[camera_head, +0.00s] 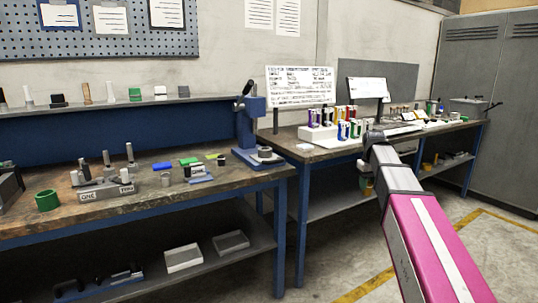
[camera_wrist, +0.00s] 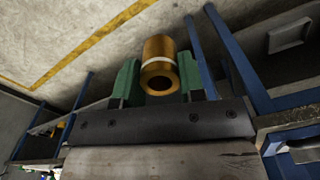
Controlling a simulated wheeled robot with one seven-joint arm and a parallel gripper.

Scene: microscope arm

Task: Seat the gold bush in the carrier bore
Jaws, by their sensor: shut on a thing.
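My gripper (camera_wrist: 160,82) is shut on the gold bush (camera_wrist: 158,60), with a green finger on each side. The bush is a hollow cylinder with a pale band, and its open end faces the wrist camera. In the head view the bush seems to show as a small gold patch (camera_head: 367,190) below my wrist, in front of the right bench. A blue press (camera_head: 250,125) stands at the right end of the left bench. A grey round part (camera_head: 265,153) sits on its base and may be the carrier; its bore is too small to make out.
The right bench carries racks of coloured items (camera_head: 350,120). Open floor lies between my arm and the left bench.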

